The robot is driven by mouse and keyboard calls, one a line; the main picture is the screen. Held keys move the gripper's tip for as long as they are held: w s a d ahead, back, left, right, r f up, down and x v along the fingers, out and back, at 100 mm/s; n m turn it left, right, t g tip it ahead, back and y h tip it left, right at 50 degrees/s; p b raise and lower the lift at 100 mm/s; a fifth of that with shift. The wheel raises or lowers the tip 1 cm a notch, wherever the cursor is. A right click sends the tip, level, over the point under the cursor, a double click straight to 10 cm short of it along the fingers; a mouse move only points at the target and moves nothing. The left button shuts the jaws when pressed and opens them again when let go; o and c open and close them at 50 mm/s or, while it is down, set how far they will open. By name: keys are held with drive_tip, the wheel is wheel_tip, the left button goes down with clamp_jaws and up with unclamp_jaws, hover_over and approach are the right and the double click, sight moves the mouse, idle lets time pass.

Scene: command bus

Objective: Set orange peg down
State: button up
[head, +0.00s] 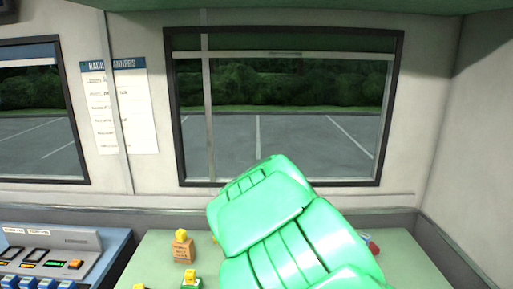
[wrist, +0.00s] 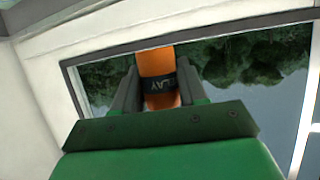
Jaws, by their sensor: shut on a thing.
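The orange peg (wrist: 155,63) shows in the wrist view, upright in the picture, with a dark band with light lettering around it. My gripper (wrist: 158,88) is shut on the peg, one grey finger on each side. The window lies behind it in that view. In the head view my green arm covers the middle and lower right, and the gripper and peg are hidden behind it.
A pale green table (head: 150,252) lies below the window. On it stand a brown block with a yellow top (head: 182,246) and a green-and-yellow piece (head: 190,279). A red item (head: 372,248) shows right of my arm. A control console (head: 55,255) stands at left.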

drive_tip(key=d+r+m+h, duration=0.1)
drive_tip(key=d+r+h, duration=0.15)
drive_tip(key=d, duration=0.75)
drive_tip(key=s+a+f+n+y, duration=0.2)
drive_tip(key=a+f, duration=0.1)
drive_tip(key=f, duration=0.3)
drive_tip(key=s+a+f+n+y, duration=0.1)
drive_tip(key=s+a+f+y, duration=0.2)
drive_tip(key=f, duration=0.4)
drive_tip(key=w+d+f+n+y, duration=0.1)
drive_tip(key=d+n+y, duration=0.2)
drive_tip(key=d, duration=0.8)
drive_tip(key=s+d+f+n+g+y, duration=0.1)
drive_tip(key=s+d+f+n+y, duration=0.2)
drive_tip(key=s+d, duration=0.6)
drive_tip(key=shift+m, duration=0.3)
drive_tip(key=shift+w+d+f, duration=0.1)
drive_tip(key=shift+w+f, duration=0.05)
drive_tip(key=shift+f, duration=2)
drive_tip(key=shift+w+f, duration=0.1)
drive_tip(key=shift+f, duration=2)
drive_tip(key=shift+f, duration=0.6)
